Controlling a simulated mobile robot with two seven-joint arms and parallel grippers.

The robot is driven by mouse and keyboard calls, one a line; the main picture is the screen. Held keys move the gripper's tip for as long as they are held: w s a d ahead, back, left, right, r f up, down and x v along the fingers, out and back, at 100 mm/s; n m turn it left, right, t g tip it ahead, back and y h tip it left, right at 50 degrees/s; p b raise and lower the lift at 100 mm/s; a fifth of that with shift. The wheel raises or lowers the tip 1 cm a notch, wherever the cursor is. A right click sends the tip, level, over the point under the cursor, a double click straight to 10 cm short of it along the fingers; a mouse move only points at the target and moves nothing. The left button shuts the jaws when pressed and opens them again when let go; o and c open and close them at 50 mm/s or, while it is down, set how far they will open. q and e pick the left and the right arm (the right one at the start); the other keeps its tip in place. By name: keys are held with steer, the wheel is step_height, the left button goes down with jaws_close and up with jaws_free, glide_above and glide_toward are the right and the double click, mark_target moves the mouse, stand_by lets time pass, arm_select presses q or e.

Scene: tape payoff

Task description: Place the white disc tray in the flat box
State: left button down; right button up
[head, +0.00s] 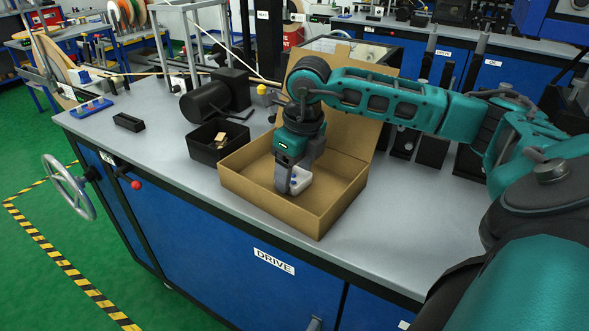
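The flat box (262,207) is an open brown cardboard box on the grey bench top, with its lid raised at the back. The white disc tray (301,181) is inside the box, small, with a bit of blue on it. My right gripper (291,184) reaches down into the box from above, its fingers at the tray. A grey finger overlaps the tray's left side. The far finger is mostly hidden, so I cannot tell whether the grip is closed on the tray or whether the tray rests on the box floor. My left gripper is not in view.
A small black bin (205,150) with light pieces in it stands just left of the box. A black motor-like unit (207,102) is behind it. A blue rack (91,108) and a black block (128,122) lie farther left. The bench front right of the box is clear.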

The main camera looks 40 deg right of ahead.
steer(key=o, duration=0.4)
steer(key=shift+c, duration=0.2)
step_height(320, 180, up, 12)
steer(key=s+p, duration=0.1)
steer(key=p, duration=0.1)
steer(key=shift+s+d+r, duration=0.15)
steer(key=shift+s, duration=0.25)
